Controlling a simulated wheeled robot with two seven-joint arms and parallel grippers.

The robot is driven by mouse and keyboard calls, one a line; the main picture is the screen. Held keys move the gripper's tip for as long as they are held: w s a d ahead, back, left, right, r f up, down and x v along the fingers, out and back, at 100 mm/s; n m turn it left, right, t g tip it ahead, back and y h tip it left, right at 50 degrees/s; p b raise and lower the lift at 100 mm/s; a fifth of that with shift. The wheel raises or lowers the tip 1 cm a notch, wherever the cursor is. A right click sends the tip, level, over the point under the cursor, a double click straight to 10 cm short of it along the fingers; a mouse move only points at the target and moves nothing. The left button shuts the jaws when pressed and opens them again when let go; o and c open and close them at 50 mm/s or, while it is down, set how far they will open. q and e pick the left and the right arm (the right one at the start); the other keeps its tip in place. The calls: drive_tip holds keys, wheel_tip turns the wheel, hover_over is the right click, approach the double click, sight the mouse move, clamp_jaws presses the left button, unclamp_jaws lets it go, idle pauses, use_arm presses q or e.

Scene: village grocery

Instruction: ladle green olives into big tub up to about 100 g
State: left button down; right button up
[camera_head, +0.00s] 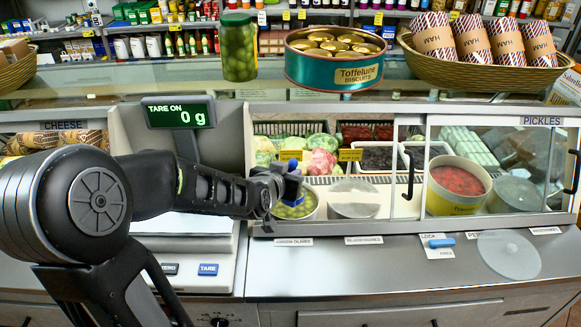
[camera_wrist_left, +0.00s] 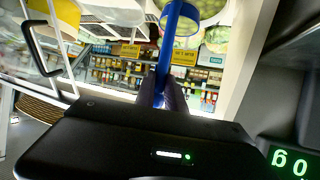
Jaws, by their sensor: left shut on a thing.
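My left gripper (camera_head: 277,182) is shut on a blue ladle (camera_head: 291,168). In the left wrist view the ladle's blue handle (camera_wrist_left: 164,50) runs up from the fingers. The gripper is over the round container of green olives (camera_head: 309,208) behind the counter's open front; the olives (camera_wrist_left: 205,8) also show at the top of the left wrist view. My right gripper is not in view.
A glass pane (camera_head: 510,165) and a black handle (camera_head: 408,175) stand right of the opening. A yellow-labelled tub of red pickles (camera_head: 440,200) is behind glass. A clear round lid (camera_head: 508,262) and a blue object (camera_head: 441,243) lie on the front counter. Jar and biscuit tin (camera_head: 300,72) stand above.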

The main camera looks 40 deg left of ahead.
use_arm(q)
drive_tip(key=s+d+r+b, duration=0.2)
drive_tip(key=s+d+b, duration=0.4)
drive_tip(key=s+b, duration=0.2)
drive_tip(key=shift+s+d, duration=0.2)
drive_tip(key=shift+s, duration=0.1)
idle(0.3)
drive_tip(key=shift+r, duration=0.1)
